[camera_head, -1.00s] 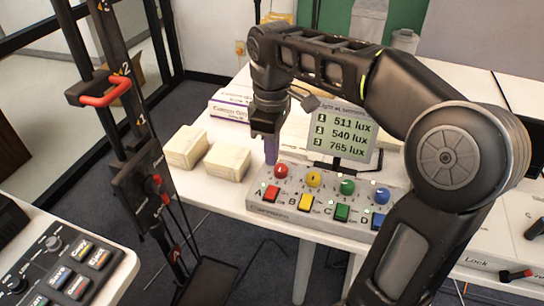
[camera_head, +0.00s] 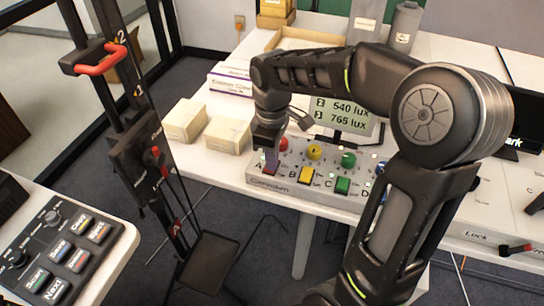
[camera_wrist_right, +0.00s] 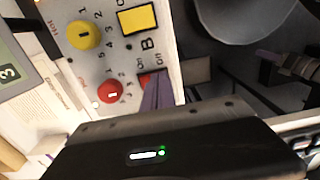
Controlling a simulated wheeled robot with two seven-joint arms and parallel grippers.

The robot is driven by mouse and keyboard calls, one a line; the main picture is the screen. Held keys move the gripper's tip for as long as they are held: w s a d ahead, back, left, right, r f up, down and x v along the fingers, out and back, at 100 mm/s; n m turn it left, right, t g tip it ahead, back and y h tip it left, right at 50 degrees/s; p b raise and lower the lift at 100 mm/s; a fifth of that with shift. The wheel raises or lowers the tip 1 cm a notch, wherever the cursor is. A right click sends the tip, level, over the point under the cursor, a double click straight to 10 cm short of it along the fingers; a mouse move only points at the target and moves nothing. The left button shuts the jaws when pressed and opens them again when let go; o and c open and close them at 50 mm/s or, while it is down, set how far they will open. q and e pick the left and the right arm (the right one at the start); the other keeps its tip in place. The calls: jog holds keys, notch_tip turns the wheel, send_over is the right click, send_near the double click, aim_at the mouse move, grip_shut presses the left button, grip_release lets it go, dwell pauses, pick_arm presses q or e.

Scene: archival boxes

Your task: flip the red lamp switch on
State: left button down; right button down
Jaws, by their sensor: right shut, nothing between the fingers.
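The red lamp switch (camera_wrist_right: 146,79) shows in the wrist view, marked On and Off, partly covered by my purple fingertips. It is the leftmost in a row of coloured switches on the control box (camera_head: 258,185). My right gripper (camera_head: 271,160) is shut and empty, pointing down at the red switch. In the wrist view its fingertips (camera_wrist_right: 157,92) overlap the switch; I cannot tell whether they press on it. Which way the switch is tilted is hidden. The red knob (camera_wrist_right: 111,92) sits beside it. My left gripper is out of view.
The yellow switch (camera_head: 305,174) and green switch (camera_head: 342,185) are close to the right. A lux display (camera_head: 343,113) stands behind the box, partly hidden by my arm. Two cream boxes (camera_head: 227,135) lie to the left on the white table.

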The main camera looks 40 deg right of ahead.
jog(key=shift+s+a+f, duration=0.2)
jog(key=shift+s+f, duration=0.05)
jog(key=shift+f, duration=0.2)
jog(key=shift+w+d+r+p, duration=0.2)
jog(key=shift+w+d+p, duration=0.15)
jog(key=shift+d, duration=0.2)
jog(key=shift+w+d, duration=0.15)
